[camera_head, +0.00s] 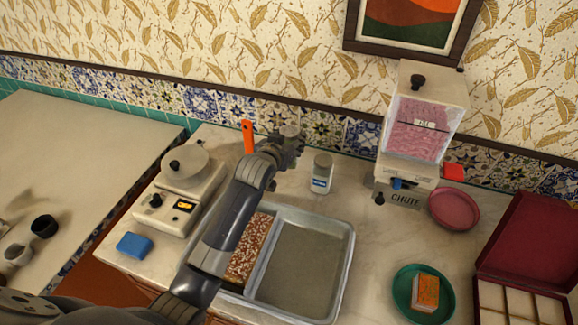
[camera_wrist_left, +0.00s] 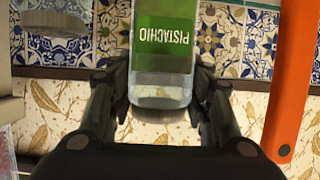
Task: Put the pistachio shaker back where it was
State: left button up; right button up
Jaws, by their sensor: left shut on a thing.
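The pistachio shaker (camera_wrist_left: 163,55), a clear container with a green label reading PISTACHIO, sits between the fingers of my left gripper (camera_wrist_left: 160,105) in the left wrist view. The gripper is shut on it. The label is upside down in that picture, as is the wall behind. In the head view my left gripper (camera_head: 288,145) is near the tiled wall at the back of the counter, and its own fingers and wrist mostly hide the shaker. My right gripper is not in view.
A metal tray (camera_head: 345,270), partly under my arm, a scale (camera_head: 170,205) and a dispenser (camera_head: 395,165) stand on the counter.

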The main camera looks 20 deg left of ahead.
pick_arm(q)
notch_tip(320, 180, down, 3)
jog(key=shift+r, duration=0.15)
jog(key=shift+f, duration=0.3)
notch_tip(320, 180, down, 4)
jog(key=shift+r+p, duration=0.15)
jog(key=shift+p, duration=0.25)
jog(key=o, duration=1.2)
jog(key=shift+f, duration=0.25)
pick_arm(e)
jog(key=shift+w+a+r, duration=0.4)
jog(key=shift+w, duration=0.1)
